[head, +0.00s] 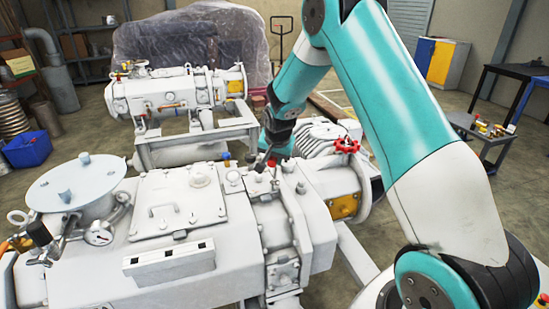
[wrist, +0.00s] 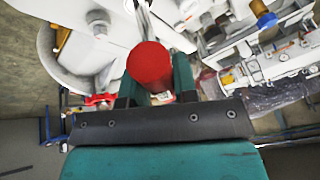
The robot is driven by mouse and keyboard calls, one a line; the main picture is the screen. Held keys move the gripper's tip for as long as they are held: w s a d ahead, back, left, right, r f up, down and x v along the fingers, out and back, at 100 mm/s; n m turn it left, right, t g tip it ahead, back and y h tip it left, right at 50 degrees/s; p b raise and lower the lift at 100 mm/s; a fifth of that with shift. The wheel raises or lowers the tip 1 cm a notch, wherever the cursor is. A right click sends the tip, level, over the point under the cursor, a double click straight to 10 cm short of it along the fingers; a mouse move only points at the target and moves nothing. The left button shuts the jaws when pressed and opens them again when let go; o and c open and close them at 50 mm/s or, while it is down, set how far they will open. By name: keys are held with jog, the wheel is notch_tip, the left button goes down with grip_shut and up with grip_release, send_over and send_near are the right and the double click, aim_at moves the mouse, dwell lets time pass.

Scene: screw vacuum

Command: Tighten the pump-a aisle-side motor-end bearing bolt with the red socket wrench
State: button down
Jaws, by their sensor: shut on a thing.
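My gripper (wrist: 155,88) is shut on the red socket wrench (wrist: 150,62), whose round red end shows between the teal fingers in the wrist view. The wrench's working end is hidden in the wrist view. I cannot make out the bearing bolt, or whether the wrench touches it.
A red handwheel (head: 347,146) stands close to the right of my gripper. A second white pump (head: 175,95) stands behind. A side table (head: 480,135) with small items stands far right. Open floor lies beyond the arm.

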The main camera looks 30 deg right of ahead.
jog(key=shift+w+r+p, duration=0.1)
jog(key=shift+r+p, duration=1)
jog(key=shift+r, duration=0.95)
